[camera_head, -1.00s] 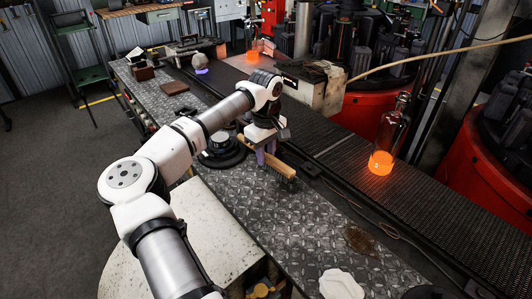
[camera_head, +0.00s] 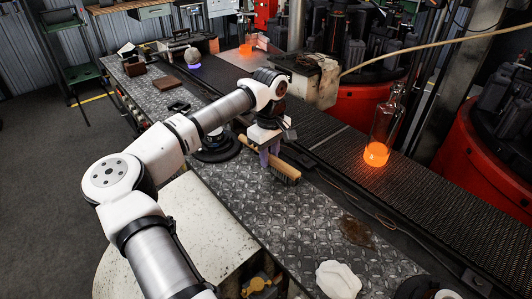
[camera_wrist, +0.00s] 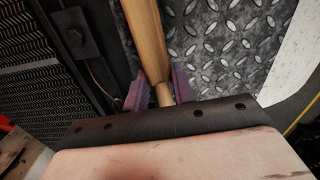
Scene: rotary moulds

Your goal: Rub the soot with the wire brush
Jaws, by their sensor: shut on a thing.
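The wire brush (camera_head: 286,173) has a tan wooden body and hangs over the metal bench top. My gripper (camera_head: 268,156) is shut on it near its left end. In the wrist view, my gripper's two purple fingers (camera_wrist: 159,92) close around the narrow end of the brush's wooden handle (camera_wrist: 146,40). The bristles are mostly hidden. The soot (camera_head: 357,232) looks like a dark brown patch on the diamond plate, right of and nearer than the brush. The brush is apart from it. The soot cannot be made out in the wrist view.
The diamond-plate bench (camera_head: 280,208) is mostly clear between brush and soot. A white lumpy piece (camera_head: 338,279) lies in front of the soot. A dark conveyor (camera_head: 420,207) runs behind, carrying a glowing glass bottle (camera_head: 378,150). A round dark base (camera_head: 217,148) stands left of my gripper.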

